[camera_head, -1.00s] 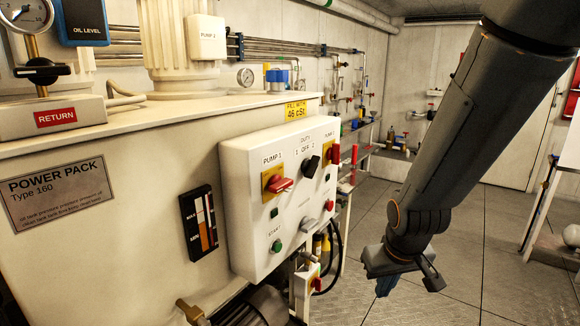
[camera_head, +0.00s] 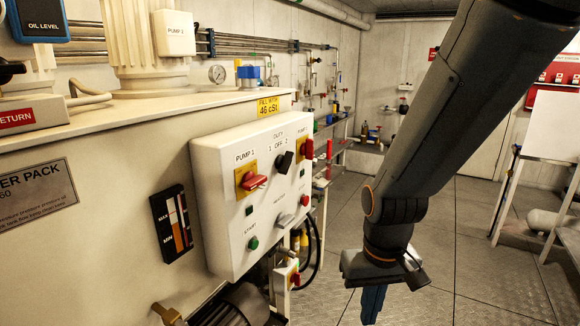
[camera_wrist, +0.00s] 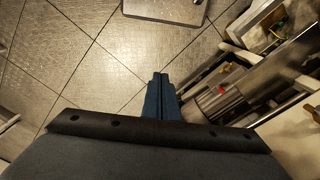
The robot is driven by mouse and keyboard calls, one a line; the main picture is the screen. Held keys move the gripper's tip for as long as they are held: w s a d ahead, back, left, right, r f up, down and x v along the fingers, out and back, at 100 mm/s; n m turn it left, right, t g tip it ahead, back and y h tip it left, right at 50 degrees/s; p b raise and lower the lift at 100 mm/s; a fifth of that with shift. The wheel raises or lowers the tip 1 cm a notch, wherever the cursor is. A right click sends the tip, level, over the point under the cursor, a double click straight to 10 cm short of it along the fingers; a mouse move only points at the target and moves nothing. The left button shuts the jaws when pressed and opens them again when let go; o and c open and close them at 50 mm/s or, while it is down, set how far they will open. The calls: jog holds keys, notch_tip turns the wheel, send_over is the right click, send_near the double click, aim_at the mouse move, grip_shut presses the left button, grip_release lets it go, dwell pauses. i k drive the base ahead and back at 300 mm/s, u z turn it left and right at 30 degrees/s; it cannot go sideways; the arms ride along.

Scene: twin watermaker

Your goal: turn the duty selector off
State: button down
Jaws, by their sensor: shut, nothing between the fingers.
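The duty selector (camera_head: 284,161) is a black knob near the top of the white control panel (camera_head: 225,215), under the labels DUTY, 1, OFF and 2. Its pointer looks tilted, but I cannot tell its exact setting. My gripper (camera_head: 372,308) hangs down in front and to the right of the panel, apart from it and lower than the selector. In the wrist view my gripper's blue fingers (camera_wrist: 160,78) are together with nothing between them, above the floor. The selector is not seen in the wrist view.
Red handles on yellow plates, pump 1 (camera_head: 253,180) and pump 2 (camera_head: 308,149), flank the selector. A green start button (camera_head: 253,243) is below. A motor (camera_head: 235,306) and black hoses sit under the panel. Open tiled floor (camera_head: 450,230) lies right of it.

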aim_at(283, 163)
jog(key=u, duration=1.3)
jog(key=k, duration=0.8)
jog(key=z, duration=0.7)
jog(key=i, duration=0.5)
